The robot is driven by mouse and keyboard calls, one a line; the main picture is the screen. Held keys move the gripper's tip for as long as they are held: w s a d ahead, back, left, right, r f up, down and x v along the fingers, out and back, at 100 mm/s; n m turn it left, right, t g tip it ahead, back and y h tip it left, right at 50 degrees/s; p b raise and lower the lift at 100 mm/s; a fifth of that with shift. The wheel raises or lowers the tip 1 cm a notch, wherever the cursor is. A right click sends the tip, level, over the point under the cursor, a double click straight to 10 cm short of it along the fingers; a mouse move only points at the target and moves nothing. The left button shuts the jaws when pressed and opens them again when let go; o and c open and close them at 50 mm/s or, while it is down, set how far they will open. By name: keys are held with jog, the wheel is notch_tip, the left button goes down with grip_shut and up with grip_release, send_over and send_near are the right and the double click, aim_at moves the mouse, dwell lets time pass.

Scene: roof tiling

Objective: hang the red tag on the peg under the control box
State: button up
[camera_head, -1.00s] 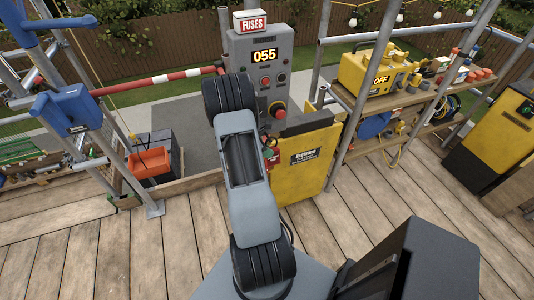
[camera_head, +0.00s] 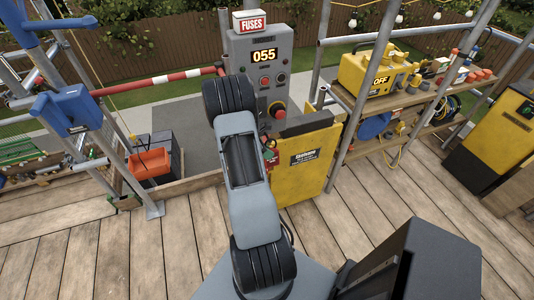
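A small red piece (camera_head: 271,157) shows at the right edge of my arm, in front of the yellow panel. It may be the red tag, but it is too small and too covered to be sure. I cannot make out the peg under the box. My arm hides my gripper and much of the area below the box.
A yellow gate-like panel (camera_head: 312,165) stands right of my arm. A red-and-white barrier pole (camera_head: 165,78) runs left from the box. Metal scaffold poles and a shelf (camera_head: 410,98) with a yellow machine (camera_head: 372,72) stand at right. The plank floor (camera_head: 150,245) in front is clear.

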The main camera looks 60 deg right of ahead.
jog(key=o, duration=0.3)
jog(key=shift+w+f, duration=0.15)
jog(key=shift+w, duration=0.1)
jog(key=shift+w+a+r+b, duration=0.2)
jog(key=shift+r+b, duration=0.2)
jog(key=shift+r, duration=0.1)
jog(key=shift+w+a+b, duration=1.3)
jog(key=shift+w+a, duration=2.8)
jog(key=shift+w, duration=0.2)
